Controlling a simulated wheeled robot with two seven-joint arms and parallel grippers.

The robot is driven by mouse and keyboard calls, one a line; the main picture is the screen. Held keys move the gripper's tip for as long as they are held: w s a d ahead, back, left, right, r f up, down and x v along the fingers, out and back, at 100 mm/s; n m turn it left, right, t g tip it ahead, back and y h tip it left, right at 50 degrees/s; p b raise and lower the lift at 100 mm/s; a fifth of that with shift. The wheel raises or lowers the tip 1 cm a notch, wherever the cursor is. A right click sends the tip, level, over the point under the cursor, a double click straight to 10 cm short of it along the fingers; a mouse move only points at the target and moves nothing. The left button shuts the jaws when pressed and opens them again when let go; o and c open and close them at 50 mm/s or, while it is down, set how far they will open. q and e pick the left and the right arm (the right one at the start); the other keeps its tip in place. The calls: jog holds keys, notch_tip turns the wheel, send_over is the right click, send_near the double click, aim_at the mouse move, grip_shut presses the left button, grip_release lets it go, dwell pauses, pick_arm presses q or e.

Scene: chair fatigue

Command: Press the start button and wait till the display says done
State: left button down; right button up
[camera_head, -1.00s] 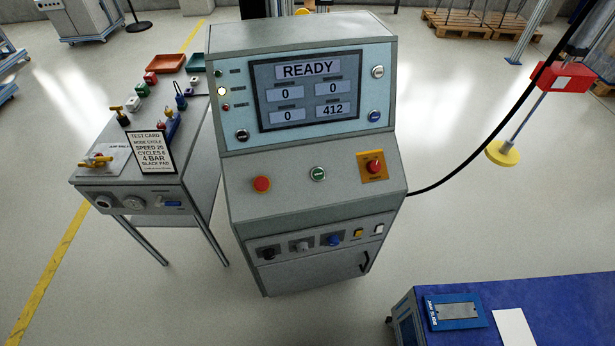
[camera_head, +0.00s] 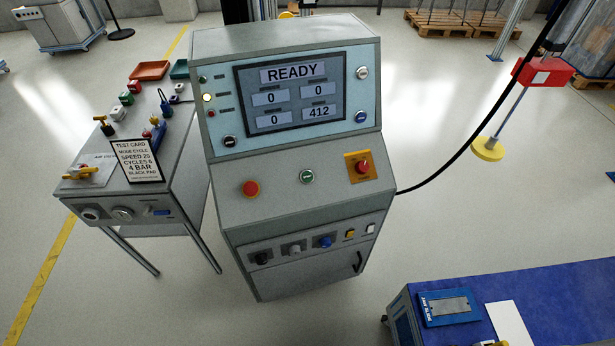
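The grey control console (camera_head: 290,205) stands upright in the middle of the head view. Its display (camera_head: 289,91) reads READY, with fields showing 0, 0, 0 and 412. On the sloped panel sit a red button (camera_head: 250,189) at left, a green button (camera_head: 307,176) in the middle, and a red knob on a yellow plate (camera_head: 362,168) at right. The green button has a white mark too small to read. Neither gripper can be made out in view.
A grey side table (camera_head: 135,200) on the left bears a test card (camera_head: 136,161), valves and small trays. A blue-topped bench (camera_head: 545,295) is at the lower right. A black cable runs from the console's right side. Grey floor (camera_head: 450,215) is free to the right.

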grip_shut()
jog(key=shift+d, duration=0.2)
jog(key=shift+a, duration=0.15)
dwell(1.1)
